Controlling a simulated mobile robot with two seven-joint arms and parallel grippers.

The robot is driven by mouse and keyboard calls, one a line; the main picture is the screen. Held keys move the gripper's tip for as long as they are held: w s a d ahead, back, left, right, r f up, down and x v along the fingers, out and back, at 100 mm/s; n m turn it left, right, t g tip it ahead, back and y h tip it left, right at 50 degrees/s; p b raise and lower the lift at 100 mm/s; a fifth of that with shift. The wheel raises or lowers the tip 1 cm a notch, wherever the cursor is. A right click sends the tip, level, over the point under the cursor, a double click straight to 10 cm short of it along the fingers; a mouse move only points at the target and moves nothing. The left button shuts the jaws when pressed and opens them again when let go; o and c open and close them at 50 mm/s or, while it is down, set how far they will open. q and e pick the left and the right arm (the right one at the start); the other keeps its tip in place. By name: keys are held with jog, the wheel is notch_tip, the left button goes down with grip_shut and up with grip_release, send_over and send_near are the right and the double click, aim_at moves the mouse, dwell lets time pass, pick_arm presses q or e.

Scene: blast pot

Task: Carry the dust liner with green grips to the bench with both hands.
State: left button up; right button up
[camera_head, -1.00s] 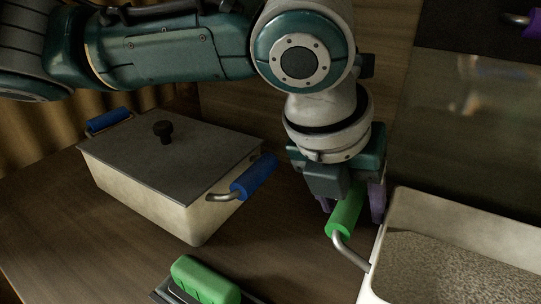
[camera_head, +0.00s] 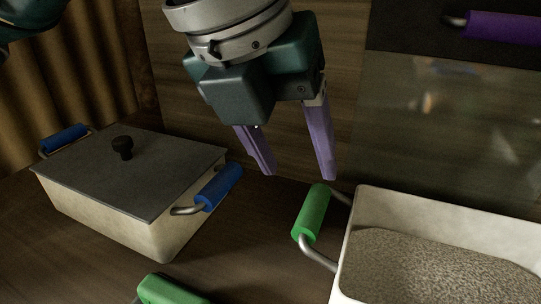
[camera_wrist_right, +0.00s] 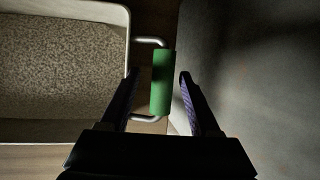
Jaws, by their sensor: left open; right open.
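The dust liner (camera_head: 375,203) is a pale open bin with speckled grey grit inside, at the right of the head view. Its left green grip (camera_head: 312,212) shows there on a metal bracket. My left gripper (camera_head: 298,174) is open and empty, above and apart from that grip. In the right wrist view the liner (camera_wrist_right: 128,22) lies at the left with its other green grip (camera_wrist_right: 161,82) at its end. My right gripper (camera_wrist_right: 157,77) is open, its purple fingers on either side of that grip; I cannot tell whether they touch it.
A lidded pale box (camera_head: 118,222) with blue grips and a black knob stands at the left. A green-handled object (camera_head: 168,291) lies at the bottom edge. A glass panel (camera_head: 440,130) and a purple handle (camera_head: 505,27) are behind the liner. Dark wood shows between box and liner.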

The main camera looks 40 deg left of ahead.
jog(key=v, duration=1.1)
dwell(0.3)
